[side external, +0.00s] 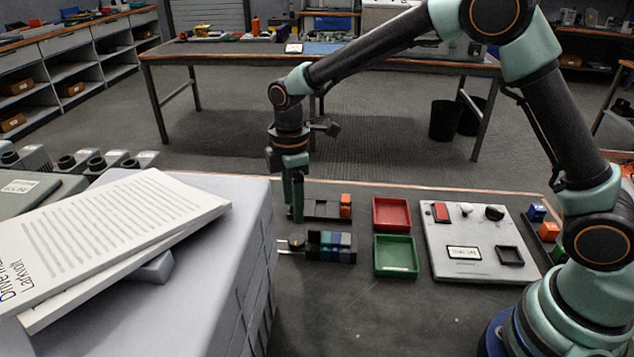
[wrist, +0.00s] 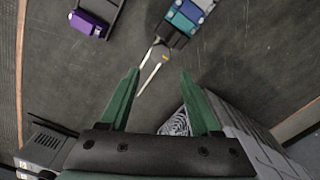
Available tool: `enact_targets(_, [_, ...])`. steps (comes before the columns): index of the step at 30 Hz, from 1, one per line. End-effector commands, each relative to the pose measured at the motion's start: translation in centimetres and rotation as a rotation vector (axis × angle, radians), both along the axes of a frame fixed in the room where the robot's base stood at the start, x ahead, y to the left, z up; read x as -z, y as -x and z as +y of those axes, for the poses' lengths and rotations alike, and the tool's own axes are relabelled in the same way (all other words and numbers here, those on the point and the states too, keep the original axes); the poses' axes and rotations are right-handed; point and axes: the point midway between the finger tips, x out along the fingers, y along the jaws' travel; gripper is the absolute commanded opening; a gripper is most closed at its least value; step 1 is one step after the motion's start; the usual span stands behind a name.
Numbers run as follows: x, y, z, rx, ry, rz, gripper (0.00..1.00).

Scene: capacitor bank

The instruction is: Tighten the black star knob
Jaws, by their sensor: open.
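A small dark round knob (side external: 297,243) sits at the left end of a row of blue, teal and dark blocks (side external: 330,246) in the side view; its star shape is too small to make out. A larger black knob (side external: 494,212) stands on the light grey panel (side external: 440,266) at the right. My gripper (side external: 296,216) hangs above the table near the left end of the row. In the wrist view my gripper (wrist: 160,74) is open and empty, its green fingers apart. The block row (wrist: 187,18) and thin pale metal strips (wrist: 151,75) lie beyond the fingertips.
Red (side external: 391,214) and green (side external: 396,257) trays stand right of the row. A dark rack with an orange block (side external: 345,206) lies behind it. A large grey box (side external: 262,262) with papers (side external: 110,235) on it rises close at the left. Bare table lies in front.

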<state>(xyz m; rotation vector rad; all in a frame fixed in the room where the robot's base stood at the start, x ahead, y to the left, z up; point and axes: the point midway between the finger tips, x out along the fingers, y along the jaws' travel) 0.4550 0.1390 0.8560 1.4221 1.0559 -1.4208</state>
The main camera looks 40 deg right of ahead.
Motion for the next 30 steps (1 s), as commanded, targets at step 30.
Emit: enact_targets(30, [8.1,0.1,-0.1,0.004,0.001,0.001,0.64])
